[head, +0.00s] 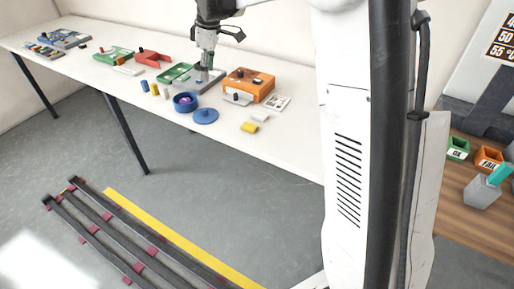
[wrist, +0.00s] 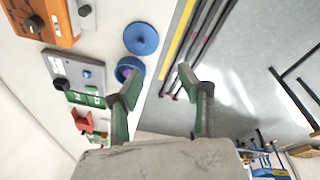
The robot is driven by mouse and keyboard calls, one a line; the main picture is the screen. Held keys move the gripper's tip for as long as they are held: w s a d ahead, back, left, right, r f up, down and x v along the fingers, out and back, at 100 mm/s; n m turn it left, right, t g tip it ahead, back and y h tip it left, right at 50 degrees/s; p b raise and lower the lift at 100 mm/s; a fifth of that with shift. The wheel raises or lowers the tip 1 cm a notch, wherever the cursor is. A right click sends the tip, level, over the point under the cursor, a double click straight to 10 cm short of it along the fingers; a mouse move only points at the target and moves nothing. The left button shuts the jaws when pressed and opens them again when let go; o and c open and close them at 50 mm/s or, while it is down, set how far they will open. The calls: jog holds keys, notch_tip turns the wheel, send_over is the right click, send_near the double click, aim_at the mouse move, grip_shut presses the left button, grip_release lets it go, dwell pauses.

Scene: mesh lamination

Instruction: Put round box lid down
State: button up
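The round box lid (head: 205,115) is a flat blue disc with a small raised centre. It lies on the white table near the front edge, beside the round blue box (head: 184,102), which is uncovered with something purple inside. In the wrist view the lid (wrist: 141,38) and the box (wrist: 129,68) lie beyond my fingertips, with the lid clear of the box. My gripper (wrist: 157,78) is open, its two fingers wide apart with nothing between them. In the head view my arm's end is above the table, behind the box and lid; its fingertips are hard to make out there.
A grey-and-green device (wrist: 75,76) with a black knob stands behind the box. An orange unit (head: 249,84) is to its right. A red holder (head: 152,59) stands further left. The table's front edge is close to the lid.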

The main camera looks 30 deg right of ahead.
jog(key=s+r+m+t, duration=0.1)
jog(key=s+r+m, duration=0.2)
jog(key=s, duration=0.7)
jog(key=s+r+m+t, duration=0.2)
jog(key=s+m, duration=0.1)
jog(key=s, duration=0.7)
jog(key=s+f+m+t, duration=0.1)
jog(key=s+f+m, duration=0.2)
jog(key=s, duration=0.5)
jog(key=s+f+m+t+h, duration=0.1)
jog(key=s+f, duration=0.3)
jog(key=s, duration=0.5)
jog(key=shift+s+a+m, duration=0.15)
jog(key=shift+a+m, duration=0.3)
jog(key=shift+m, duration=0.45)
